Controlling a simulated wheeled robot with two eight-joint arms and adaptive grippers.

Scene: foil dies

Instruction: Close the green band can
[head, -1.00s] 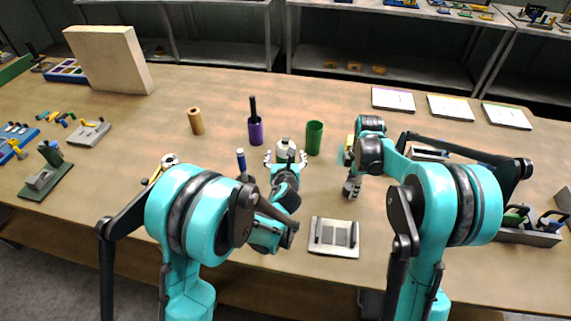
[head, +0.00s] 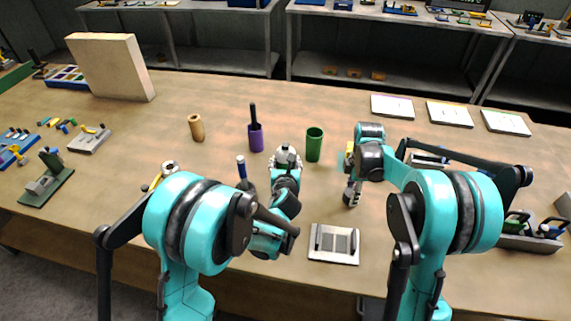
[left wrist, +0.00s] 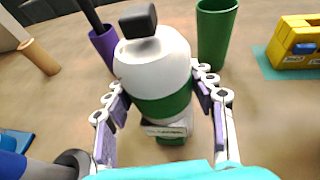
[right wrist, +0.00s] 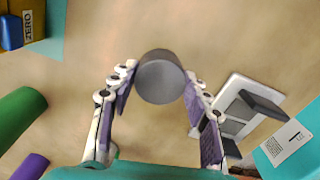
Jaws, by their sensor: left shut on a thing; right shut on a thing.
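The white can with a green band (left wrist: 165,105) stands upright in the left wrist view, with a dark blocky piece on its top. It also shows in the head view (head: 282,152), partly hidden by my left arm. My left gripper (left wrist: 165,92) is shut on the can, one finger on each side. My right gripper (right wrist: 158,82) is shut on a dark grey round piece (right wrist: 161,80), whose flat round face shows. In the head view my right gripper (head: 351,195) is to the right of the can, apart from it; the piece's gap to the table is unclear.
A green cup (head: 314,146) stands close right of the can. A purple cup (head: 255,138) with a dark stick and a tan tube (head: 196,127) stand to the left. A light tray (head: 333,257) lies in front of my right gripper. Bare table lies behind the cups.

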